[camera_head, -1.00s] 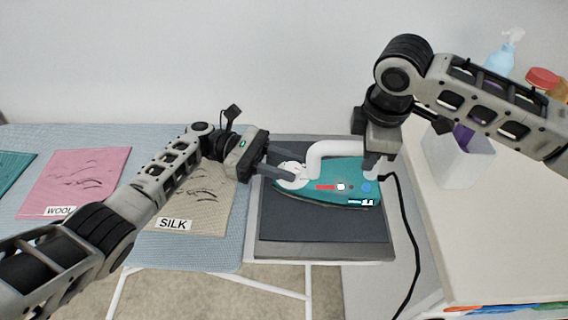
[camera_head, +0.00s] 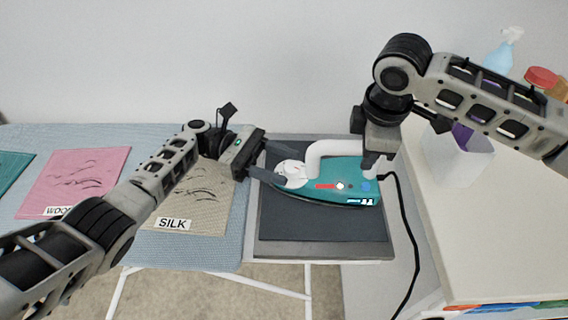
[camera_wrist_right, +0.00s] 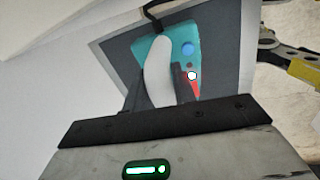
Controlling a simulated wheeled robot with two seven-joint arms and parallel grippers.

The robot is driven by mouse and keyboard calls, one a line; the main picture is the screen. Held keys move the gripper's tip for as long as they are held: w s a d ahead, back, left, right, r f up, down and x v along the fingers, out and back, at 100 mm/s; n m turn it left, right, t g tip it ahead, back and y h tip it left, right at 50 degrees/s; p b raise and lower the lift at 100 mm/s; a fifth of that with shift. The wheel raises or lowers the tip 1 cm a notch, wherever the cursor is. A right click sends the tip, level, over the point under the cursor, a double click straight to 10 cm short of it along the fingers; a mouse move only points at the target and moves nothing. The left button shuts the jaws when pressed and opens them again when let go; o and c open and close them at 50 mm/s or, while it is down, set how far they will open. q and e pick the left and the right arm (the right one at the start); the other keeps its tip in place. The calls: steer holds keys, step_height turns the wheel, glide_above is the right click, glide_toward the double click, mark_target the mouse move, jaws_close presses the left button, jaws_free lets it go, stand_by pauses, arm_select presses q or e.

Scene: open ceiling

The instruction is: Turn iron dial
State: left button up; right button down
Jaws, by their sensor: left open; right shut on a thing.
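The teal iron (camera_head: 335,188) lies on the dark pad at the end of the ironing board, its white handle (camera_head: 320,149) on the far side. A white round dial (camera_head: 291,173) sits at its left end. My left gripper (camera_head: 282,168) is open, its two fingers apart around the dial; contact cannot be told. My right gripper (camera_head: 374,163) is shut on the handle; the right wrist view also shows the handle (camera_wrist_right: 158,70) between its fingers. In that view a red strip, a white spot and a blue button (camera_wrist_right: 187,48) show on the iron.
A silk cloth (camera_head: 190,205) and a pink wool cloth (camera_head: 85,180) lie on the blue board, with a teal cloth (camera_head: 12,175) at far left. A white container (camera_head: 462,160) and bottles stand at right. A black cord (camera_head: 405,225) hangs from the iron.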

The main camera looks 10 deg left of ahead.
arm_select(q)
steer(key=v, duration=0.6)
steer(key=shift+a, duration=0.25)
arm_select(e)
steer(key=shift+d+f, duration=0.1)
steer(key=c, duration=1.1)
jaws_free()
steer(key=shift+o, duration=0.2)
